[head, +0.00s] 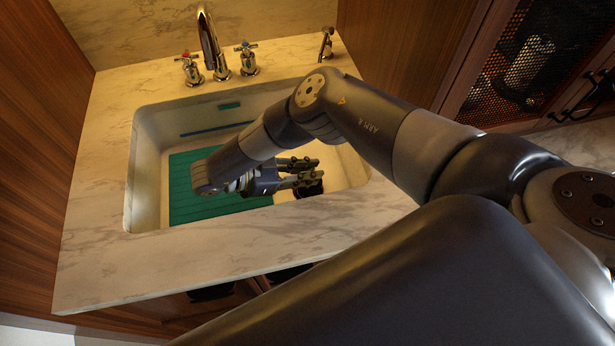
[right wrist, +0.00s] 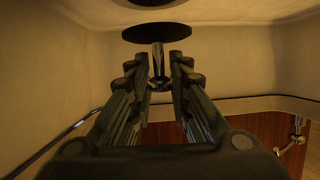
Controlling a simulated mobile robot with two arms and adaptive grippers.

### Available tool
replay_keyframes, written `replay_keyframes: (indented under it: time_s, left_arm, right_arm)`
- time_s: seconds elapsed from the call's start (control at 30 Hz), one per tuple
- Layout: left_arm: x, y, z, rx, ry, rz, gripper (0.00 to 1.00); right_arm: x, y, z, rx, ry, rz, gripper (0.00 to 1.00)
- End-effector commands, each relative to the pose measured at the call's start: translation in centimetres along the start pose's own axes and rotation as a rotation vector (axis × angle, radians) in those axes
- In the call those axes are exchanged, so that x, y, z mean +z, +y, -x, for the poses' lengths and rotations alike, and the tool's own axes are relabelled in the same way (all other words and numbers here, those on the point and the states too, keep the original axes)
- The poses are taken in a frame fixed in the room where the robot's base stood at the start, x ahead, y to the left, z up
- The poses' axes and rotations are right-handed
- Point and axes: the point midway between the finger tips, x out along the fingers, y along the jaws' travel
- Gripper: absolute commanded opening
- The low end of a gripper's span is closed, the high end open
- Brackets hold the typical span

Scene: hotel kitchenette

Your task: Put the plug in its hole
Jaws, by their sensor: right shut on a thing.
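My right gripper (head: 302,172) is down inside the sink in the head view. In the right wrist view my right gripper (right wrist: 157,72) is shut on the stem of the plug, a dark round disc (right wrist: 156,33) with a thin metal stem and knob. The disc faces away from the gripper. Beyond it, at the top edge of the right wrist view, is part of a dark round hole (right wrist: 160,3), with a visible gap between them. In the head view a dark round shape lies below the fingertips, partly hidden; I cannot tell plug from hole there. My left gripper is not in view.
The white sink (head: 148,165) is set in a marble counter (head: 95,235). A teal ribbed mat (head: 190,185) lies in its left part. The tap (head: 211,45) and its handles stand behind. Wooden panels flank the counter. My right arm covers much of the head view.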

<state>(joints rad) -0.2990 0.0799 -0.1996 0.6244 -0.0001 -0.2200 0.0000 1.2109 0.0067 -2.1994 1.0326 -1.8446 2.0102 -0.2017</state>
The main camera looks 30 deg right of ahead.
Motion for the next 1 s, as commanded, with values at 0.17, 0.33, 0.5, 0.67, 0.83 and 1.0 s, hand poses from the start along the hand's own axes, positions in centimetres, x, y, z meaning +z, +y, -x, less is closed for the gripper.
replay_keyframes:
  time_s: [0.17, 0.33, 0.5, 0.67, 0.83, 1.0]
  left_arm:
    - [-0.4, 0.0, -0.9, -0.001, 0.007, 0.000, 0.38]
    - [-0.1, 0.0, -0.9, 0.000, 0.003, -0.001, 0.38]
    - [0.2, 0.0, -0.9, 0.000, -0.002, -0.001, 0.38]
    - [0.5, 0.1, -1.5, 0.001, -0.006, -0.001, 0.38]
    - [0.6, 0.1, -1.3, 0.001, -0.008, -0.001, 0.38]
    - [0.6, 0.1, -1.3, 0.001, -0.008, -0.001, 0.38]
  right_arm:
    - [2.6, 0.2, -1.1, 0.002, 0.001, 0.002, 0.00]
    - [3.0, 0.1, -1.3, 0.000, 0.001, 0.000, 0.00]
    - [3.0, 0.1, -1.3, 0.000, 0.001, 0.001, 0.00]
    - [3.4, 0.1, -1.5, 0.000, 0.001, 0.000, 0.00]
    - [3.3, 0.1, -1.4, 0.000, 0.001, 0.000, 0.38]
    - [3.3, 0.1, -1.4, 0.000, 0.001, 0.000, 0.38]
